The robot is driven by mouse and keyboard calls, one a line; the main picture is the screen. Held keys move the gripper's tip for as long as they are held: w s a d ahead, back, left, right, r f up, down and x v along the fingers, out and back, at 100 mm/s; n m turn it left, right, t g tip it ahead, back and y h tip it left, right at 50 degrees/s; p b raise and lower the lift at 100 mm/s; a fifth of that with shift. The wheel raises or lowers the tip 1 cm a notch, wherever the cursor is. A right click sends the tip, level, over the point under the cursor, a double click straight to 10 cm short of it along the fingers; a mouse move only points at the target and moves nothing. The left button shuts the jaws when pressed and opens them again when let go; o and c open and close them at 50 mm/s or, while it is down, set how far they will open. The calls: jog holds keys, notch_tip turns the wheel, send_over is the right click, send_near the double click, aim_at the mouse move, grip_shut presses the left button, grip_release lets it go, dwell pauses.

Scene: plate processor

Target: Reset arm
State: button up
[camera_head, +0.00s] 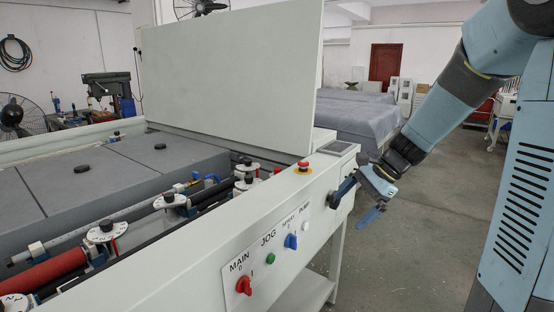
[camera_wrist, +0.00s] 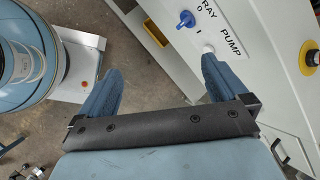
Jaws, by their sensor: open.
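My gripper (camera_head: 358,203) is open and empty, just off the machine's front panel, near its right end. In the wrist view its two blue fingers (camera_wrist: 163,68) stand wide apart with bare floor and panel between them. The right finger overlaps the white PUMP button (camera_wrist: 208,48); whether it touches the panel I cannot tell. The blue SPRAY knob (camera_wrist: 187,18) is just above that button. In the head view the panel also has a red MAIN knob (camera_head: 244,286) and a green JOG button (camera_head: 270,258).
The plate processor (camera_head: 200,238) fills the left and middle, with a raised pale cover (camera_head: 232,80) and exposed rollers. A red-and-yellow emergency stop (camera_head: 303,168) sits on its top edge. Open floor (camera_head: 420,220) lies to the right. Covered stacks (camera_head: 360,115) stand behind.

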jog(key=s+d+r+n+t+h, duration=0.1)
jog(key=s+r+n+h, duration=0.1)
jog(key=s, duration=0.4)
jog(key=s+d+r+n+t+h, duration=0.1)
jog(key=s+r+n+t+h, duration=0.1)
jog(key=s+r+n, duration=0.2)
jog(key=s+d+r+n+t+h, duration=0.1)
jog(key=s+d+r+n+h, duration=0.1)
jog(key=s+n, duration=0.4)
jog(key=s+r+h, duration=0.1)
jog(key=s, duration=0.2)
jog(key=shift+s+r+n+t, duration=0.3)
jog(key=shift+s+r, duration=0.1)
dwell(1.5)
